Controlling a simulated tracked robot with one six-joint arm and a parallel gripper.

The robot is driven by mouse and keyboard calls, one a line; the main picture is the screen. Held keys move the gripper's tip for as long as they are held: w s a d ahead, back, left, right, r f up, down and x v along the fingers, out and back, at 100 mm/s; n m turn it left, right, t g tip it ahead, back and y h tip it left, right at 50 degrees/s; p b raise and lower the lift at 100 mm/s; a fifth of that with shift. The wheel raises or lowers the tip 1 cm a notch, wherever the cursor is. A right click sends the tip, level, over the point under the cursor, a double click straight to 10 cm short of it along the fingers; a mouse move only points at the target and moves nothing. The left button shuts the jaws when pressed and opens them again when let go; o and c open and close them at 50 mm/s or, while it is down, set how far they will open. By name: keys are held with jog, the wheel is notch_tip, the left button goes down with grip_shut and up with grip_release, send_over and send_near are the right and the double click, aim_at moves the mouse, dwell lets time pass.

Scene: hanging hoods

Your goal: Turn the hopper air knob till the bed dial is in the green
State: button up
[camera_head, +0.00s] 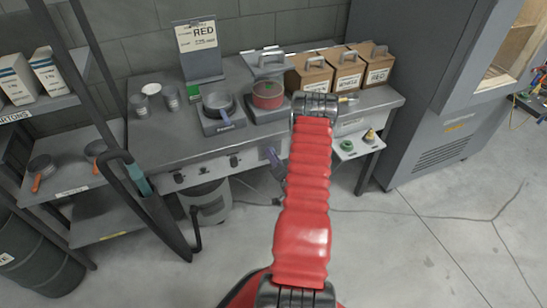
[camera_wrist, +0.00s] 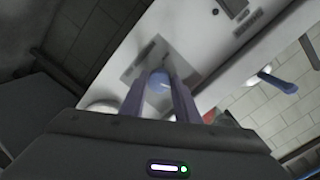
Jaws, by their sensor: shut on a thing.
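The knob sits on a grey plate on a pale panel. In the head view my gripper (camera_head: 272,158) is at the front panel of the steel bench (camera_head: 205,172), partly hidden by my red arm. The knob itself cannot be made out there. I cannot make out the bed dial or its needle in either view.
Other dark knobs (camera_head: 178,178) sit on the bench front, left of my gripper. A grey pan (camera_head: 218,104) and a red pot (camera_head: 267,95) stand on the bench, with labelled boxes (camera_head: 308,72) at right. A blue handle (camera_wrist: 278,82) shows in the wrist view. The floor at right is mostly clear.

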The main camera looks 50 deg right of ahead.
jog(key=shift+s+d, duration=0.15)
jog(key=shift+d, duration=0.15)
jog(key=o, duration=1)
jog(key=shift+a, duration=0.2)
jog(key=shift+o, duration=0.2)
jog(key=f+v, duration=0.1)
jog(key=v, duration=1.2)
jog(key=shift+s+a+r, duration=0.2)
jog(key=shift+s+r, duration=0.1)
jog(key=shift+r, duration=0.15)
